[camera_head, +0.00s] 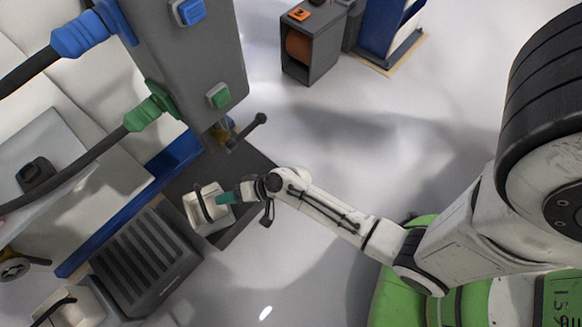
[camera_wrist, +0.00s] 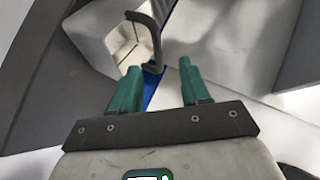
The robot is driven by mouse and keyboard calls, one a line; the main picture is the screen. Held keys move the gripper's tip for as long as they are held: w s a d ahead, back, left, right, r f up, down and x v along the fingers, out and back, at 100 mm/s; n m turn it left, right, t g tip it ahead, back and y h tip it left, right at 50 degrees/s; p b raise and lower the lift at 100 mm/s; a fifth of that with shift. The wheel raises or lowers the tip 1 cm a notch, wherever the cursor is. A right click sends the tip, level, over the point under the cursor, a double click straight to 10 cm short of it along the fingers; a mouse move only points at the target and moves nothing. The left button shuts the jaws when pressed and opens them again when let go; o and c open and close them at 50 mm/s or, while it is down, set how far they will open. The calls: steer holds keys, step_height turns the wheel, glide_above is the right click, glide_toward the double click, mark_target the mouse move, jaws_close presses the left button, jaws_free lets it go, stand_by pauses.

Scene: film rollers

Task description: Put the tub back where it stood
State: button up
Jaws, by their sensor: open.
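A white tub (camera_head: 217,222) with a dark arched handle stands on a dark grey base, below and left of the spout of a tall grey unit. My gripper (camera_head: 224,197) is at the tub's right side by the handle. In the wrist view, the open teal fingers (camera_wrist: 158,72) point at the handle (camera_wrist: 155,35), whose lower end shows just beyond and between the fingertips. The tub's pale wall (camera_wrist: 92,28) shows at upper left there. I cannot tell whether the fingers touch the handle. A second white tub (camera_head: 88,304) with a dark handle shows at lower left.
The tall grey unit (camera_head: 190,60) has a brass-coloured spout with a black lever (camera_head: 248,131) close above my gripper. A dark ribbed box (camera_head: 145,262) stands left of the tub. A blue strip (camera_head: 115,225) runs behind them.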

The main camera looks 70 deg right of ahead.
steer(key=s+d+r+n+g+h, duration=0.2)
steer(key=s+r+n+g, duration=0.2)
steer(key=s, duration=0.5)
steer(key=s+d+r+n+g+h, duration=0.3)
steer(key=s+r+n+g, duration=0.1)
steer(key=s+r, duration=0.4)
steer(key=shift+s+r+n+g, duration=0.25)
steer(key=shift+s+n+g, duration=0.15)
steer(key=shift+s+g, duration=0.6)
steer(key=shift+d, duration=0.1)
steer(key=shift+c, duration=0.3)
